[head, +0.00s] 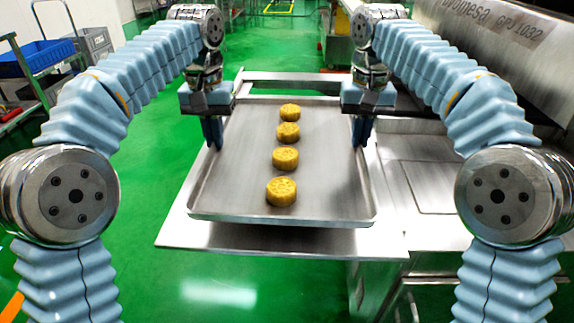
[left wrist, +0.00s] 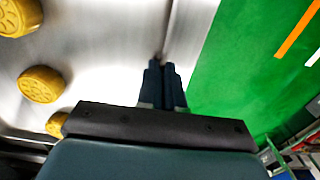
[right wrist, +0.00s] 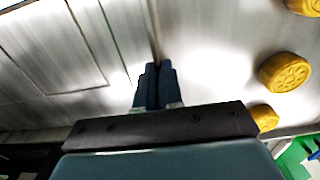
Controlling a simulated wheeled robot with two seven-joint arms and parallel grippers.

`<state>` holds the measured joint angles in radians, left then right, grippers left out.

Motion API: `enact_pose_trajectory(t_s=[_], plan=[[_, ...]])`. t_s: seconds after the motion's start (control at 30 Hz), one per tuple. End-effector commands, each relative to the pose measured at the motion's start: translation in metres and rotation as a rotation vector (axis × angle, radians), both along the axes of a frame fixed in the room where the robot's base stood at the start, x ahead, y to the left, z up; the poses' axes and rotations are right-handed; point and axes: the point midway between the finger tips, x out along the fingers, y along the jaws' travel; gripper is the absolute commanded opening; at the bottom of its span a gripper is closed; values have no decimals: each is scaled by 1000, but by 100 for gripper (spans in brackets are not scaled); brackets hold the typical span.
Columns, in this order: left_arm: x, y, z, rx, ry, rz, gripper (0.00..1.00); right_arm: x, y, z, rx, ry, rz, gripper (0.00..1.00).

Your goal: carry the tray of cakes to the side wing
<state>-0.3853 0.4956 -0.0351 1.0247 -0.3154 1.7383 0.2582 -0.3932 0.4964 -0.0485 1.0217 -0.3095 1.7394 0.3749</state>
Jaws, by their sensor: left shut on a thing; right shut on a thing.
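The metal tray (head: 335,185) holds several yellow round cakes in a line down its middle, the nearest cake (head: 281,191) being close to the front rim. My left gripper (head: 213,135) is shut on the tray's left rim, and my right gripper (head: 361,135) is shut on its right rim. Both wrist views show the fingers closed at the rim: left (left wrist: 163,75), right (right wrist: 158,75). The tray looks level over a flat steel plate, which appears to be the side wing (head: 180,232). I cannot tell whether the tray touches it.
The steel machine (head: 470,30) stands on the right, with a flat steel panel (head: 430,185) beside the tray. A trolley with a blue crate (head: 35,58) stands at the far left. Green floor (head: 130,200) lies open left of the plate.

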Motion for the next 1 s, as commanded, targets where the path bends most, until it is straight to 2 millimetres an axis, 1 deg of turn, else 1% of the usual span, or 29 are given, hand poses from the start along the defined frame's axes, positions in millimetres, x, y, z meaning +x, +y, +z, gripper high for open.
enact_pose_trajectory(t_s=[0.27,0.93,0.97,1.0], plan=[[0,0,-5,0,-1,0,0,0,0,-5,1,-2,0,0],[0,0,-41,0,0,0,0,0,0,-41,1,-1,0,0],[0,0,-41,0,0,0,11,0,0,-41,0,-1,0,11],[0,0,-41,0,0,0,17,0,0,-41,0,-1,0,17]])
